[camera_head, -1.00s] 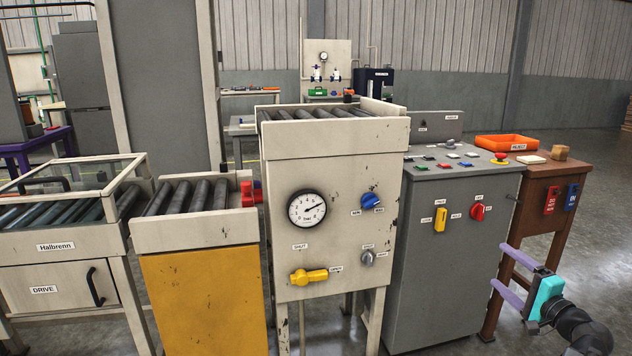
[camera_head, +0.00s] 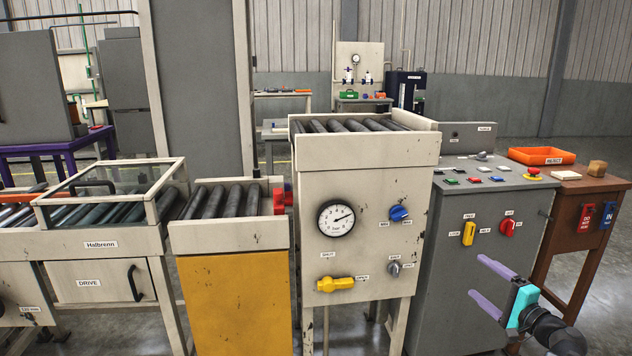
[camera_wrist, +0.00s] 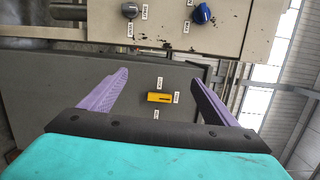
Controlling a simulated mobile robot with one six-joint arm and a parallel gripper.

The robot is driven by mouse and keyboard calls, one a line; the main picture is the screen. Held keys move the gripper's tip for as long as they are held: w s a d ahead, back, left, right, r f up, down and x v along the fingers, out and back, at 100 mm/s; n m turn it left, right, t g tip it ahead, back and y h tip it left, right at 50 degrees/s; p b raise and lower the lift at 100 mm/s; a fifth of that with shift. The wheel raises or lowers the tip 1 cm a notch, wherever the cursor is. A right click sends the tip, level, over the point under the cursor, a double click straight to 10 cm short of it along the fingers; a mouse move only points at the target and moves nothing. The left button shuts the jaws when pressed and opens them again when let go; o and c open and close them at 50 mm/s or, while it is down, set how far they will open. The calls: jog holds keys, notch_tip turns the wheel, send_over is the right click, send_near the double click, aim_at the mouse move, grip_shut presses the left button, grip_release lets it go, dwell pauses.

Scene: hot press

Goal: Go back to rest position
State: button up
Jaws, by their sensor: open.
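My gripper (camera_head: 490,287) has a teal body and two purple fingers, spread apart with nothing between them. In the head view it is at the lower right, in front of the grey control cabinet (camera_head: 455,300). In the wrist view my gripper (camera_wrist: 155,97) points at the cabinet front, and the yellow switch (camera_wrist: 159,97) shows between the fingers, beyond them. I cannot tell the exact gap, but no contact shows.
The cream gauge panel (camera_head: 365,180) carries a yellow valve handle (camera_head: 336,284) and blue knob (camera_head: 399,213). A brown stand (camera_head: 570,215) with an orange tray (camera_head: 541,156) is at right. Roller conveyors (camera_head: 225,235) line the left. Some floor shows at far right.

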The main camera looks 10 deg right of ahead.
jog(key=w+a+f+n+g+y+p, duration=0.1)
jog(key=w+a+f+y+p, duration=0.15)
jog(key=a, duration=0.45)
jog(key=w+a+f+n+g+y+p, duration=0.1)
jog(key=w+a+f+g+p, duration=0.15)
jog(key=a, duration=0.55)
jog(key=w+a+f+n+g+y+p, duration=0.1)
jog(key=w+a+f+y+p, duration=0.15)
jog(key=a, duration=0.45)
jog(key=s+a+f+n+g+y+p, duration=0.1)
jog(key=s+a+f+g+p, duration=0.1)
jog(key=a+f, duration=0.35)
jog(key=s+a+f+n+g+p, duration=0.2)
jog(key=a, duration=0.7)
jog(key=s+a+f+n+g+y+p, duration=0.1)
jog(key=s+a+f+g+p, duration=0.2)
jog(key=a, duration=0.4)
jog(key=s+a+f+n+g+h+p, duration=0.2)
jog(key=s+a+f+n+g+p, duration=0.25)
jog(key=s, duration=0.55)
jog(key=s+a+f+n+g+h+p, duration=0.15)
jog(key=s+a+f+g, duration=0.25)
jog(key=s+a+f, duration=0.45)
jog(key=s+d+f+n+g+h+p, duration=0.1)
jog(key=s+d+n+g+h, duration=0.2)
jog(key=s+d, duration=0.9)
jog(key=d+n+h, duration=0.1)
jog(key=h, duration=0.2)
jog(key=shift+d, duration=0.15)
